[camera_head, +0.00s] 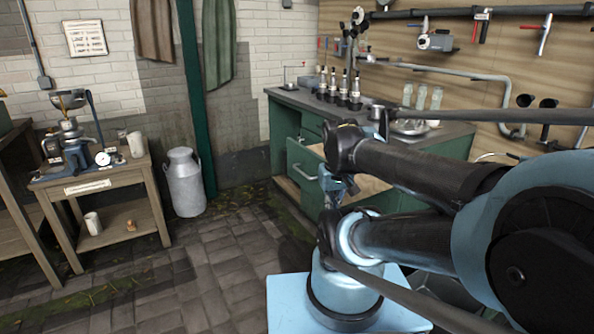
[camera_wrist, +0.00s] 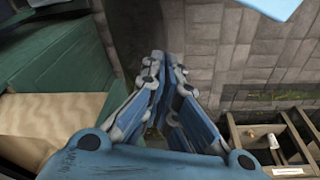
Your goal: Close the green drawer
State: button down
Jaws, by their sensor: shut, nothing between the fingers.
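The green drawer (camera_head: 303,160) is in the green bench in the head view. It is pulled out, with its pale handle on the front and its tan wooden inside showing behind my arm. In the wrist view a tan wooden surface (camera_wrist: 45,112), apparently the drawer's inside, lies at the left beside green panels. My gripper (camera_wrist: 163,60) is shut and empty, pointing down toward the stone floor. In the head view my gripper (camera_head: 333,184) appears in front of the drawer, partly hidden by my arm. I cannot tell whether it touches the drawer.
The bench top (camera_head: 290,95) carries bottles and metal ware. A milk can (camera_head: 185,182) stands by the wall. A wooden table (camera_head: 95,181) with a press and mugs stands at the left. The paved floor between is free. A brown compartmented frame (camera_wrist: 243,140) shows at the wrist view's lower right.

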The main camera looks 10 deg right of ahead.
jog(key=w+a+r+n+h, duration=0.2)
jog(key=w+r+n, duration=0.35)
jog(key=w, duration=0.45)
jog(key=w+a+r+n+h, duration=0.2)
jog(key=w+r+n, duration=0.3)
jog(key=w, duration=0.6)
jog(key=w+a+f+n+h, duration=0.1)
jog(key=w+a+f+n, duration=0.1)
jog(key=w+a+n, duration=0.3)
jog(key=w+a+f+n+t+h, duration=0.1)
jog(key=w+a+f+n+h, duration=0.15)
jog(key=w+a, duration=0.45)
jog(key=w+a+f+n+h, duration=0.1)
jog(key=w+a+f+n, duration=0.25)
jog(key=w+a, duration=0.3)
send_near(289, 165)
notch_tip(289, 165, down, 3)
jog(key=d, duration=0.2)
jog(key=shift+w+d+y, duration=0.25)
jog(key=shift+w+d, duration=0.2)
jog(key=shift+d, duration=0.2)
jog(key=shift+w, duration=0.1)
